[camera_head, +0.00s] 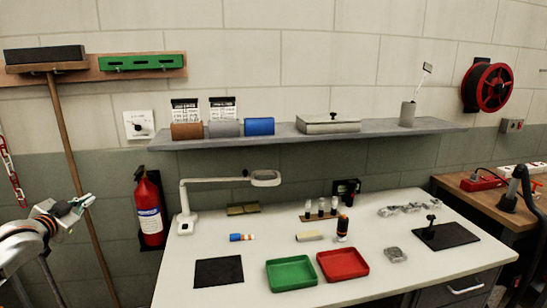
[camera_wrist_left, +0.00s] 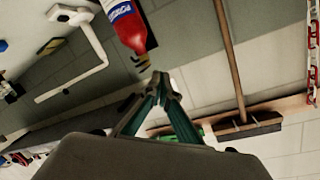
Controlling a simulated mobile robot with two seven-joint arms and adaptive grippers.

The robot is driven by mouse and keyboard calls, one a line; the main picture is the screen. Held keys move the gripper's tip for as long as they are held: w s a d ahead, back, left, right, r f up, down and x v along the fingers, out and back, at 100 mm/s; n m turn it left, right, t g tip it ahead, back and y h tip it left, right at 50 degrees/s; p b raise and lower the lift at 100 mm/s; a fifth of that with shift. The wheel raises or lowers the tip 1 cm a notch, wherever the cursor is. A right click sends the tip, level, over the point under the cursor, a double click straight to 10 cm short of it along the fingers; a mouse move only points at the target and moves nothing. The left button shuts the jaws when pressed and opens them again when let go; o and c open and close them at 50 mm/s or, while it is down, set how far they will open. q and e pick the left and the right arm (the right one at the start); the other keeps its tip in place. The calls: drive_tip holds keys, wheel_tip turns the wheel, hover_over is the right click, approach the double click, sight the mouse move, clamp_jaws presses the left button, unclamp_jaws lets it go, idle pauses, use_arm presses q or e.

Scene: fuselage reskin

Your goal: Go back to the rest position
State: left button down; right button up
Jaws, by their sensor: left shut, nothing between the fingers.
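My left gripper (camera_head: 82,201) is at the left edge of the head view, raised in front of the wall, left of the white table (camera_head: 215,290) and clear of it. Its fingers are shut with nothing between them. In the left wrist view the closed green-grey fingertips (camera_wrist_left: 158,80) meet in front of the wall. They point toward the red fire extinguisher (camera_wrist_left: 125,18), which looks upside down there. My right gripper is not in view.
The fire extinguisher (camera_head: 150,210) and a broom (camera_head: 75,165) are on the wall near my left gripper. A magnifier lamp (camera_head: 187,220), green tray (camera_head: 291,274) and red tray (camera_head: 342,264) stand on the table. A grey shelf (camera_head: 375,132) runs above. A wooden bench (camera_head: 500,205) stands right.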

use_arm(q)
drive_tip(key=s+d+f+m+g+h, duration=0.1)
drive_tip(key=s+d+f+m+g, duration=0.15)
drive_tip(key=s+f, duration=0.75)
drive_tip(key=s+d+f+m+g+h, duration=0.1)
drive_tip(key=s+d+f, duration=0.3)
drive_tip(key=f, duration=0.9)
drive_tip(key=s+d+f+m+g+h, duration=0.1)
drive_tip(key=s+d+f, duration=0.3)
drive_tip(key=s, duration=0.5)
drive_tip(key=s+d+f+m+g, duration=0.1)
drive_tip(key=s+f, duration=0.5)
drive_tip(key=s, duration=0.2)
drive_tip(key=s+d+f+m+g+h, duration=0.1)
drive_tip(key=s+d+f+m+g, duration=0.15)
drive_tip(key=s+f, duration=0.45)
drive_tip(key=s+d+n+t, duration=0.2)
drive_tip(key=d+n, duration=0.8)
drive_tip(key=d, duration=1.2)
drive_tip(key=shift+s+d+r+t, duration=0.3)
drive_tip(key=shift+s+r, duration=0.1)
drive_tip(key=shift+s, duration=0.3)
